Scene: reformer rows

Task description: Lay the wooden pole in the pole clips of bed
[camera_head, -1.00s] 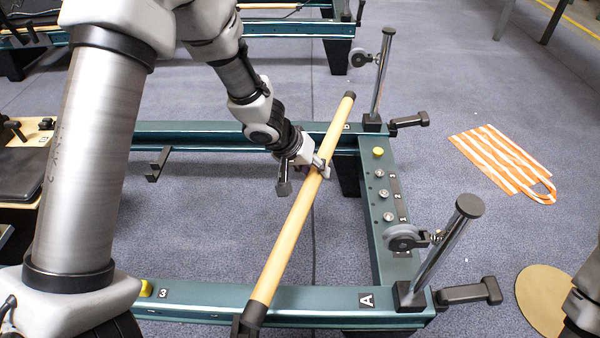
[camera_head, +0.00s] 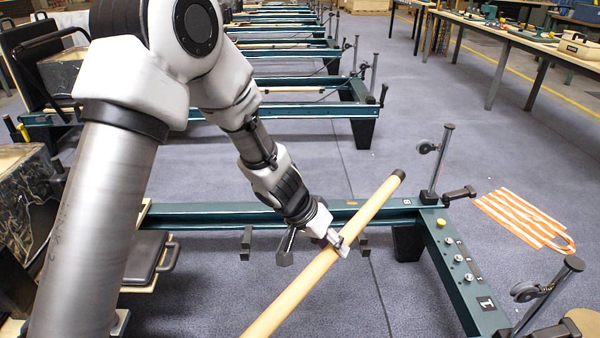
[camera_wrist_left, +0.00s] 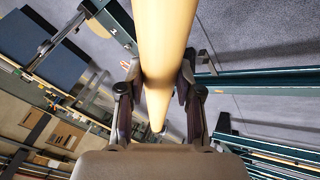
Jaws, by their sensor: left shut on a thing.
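My left gripper (camera_head: 338,242) is shut on the wooden pole (camera_head: 300,290), a pale rod with a black far end cap. The pole slants from upper right to the bottom edge, where its near end is cut off. It crosses in front of the far rail of the green bed frame (camera_head: 215,213). Dark hook-like brackets, which look like pole clips (camera_head: 246,243), hang on that rail's near side, apart from the pole. In the left wrist view the pole (camera_wrist_left: 165,50) runs between both fingers (camera_wrist_left: 160,100). My right gripper is out of view.
Upright posts with grey rollers (camera_head: 437,165) stand at the bed's right end. An orange striped bag (camera_head: 520,218) lies on the floor to the right. More green frames (camera_head: 300,110) stand behind, and a long workbench (camera_head: 510,38) is at upper right.

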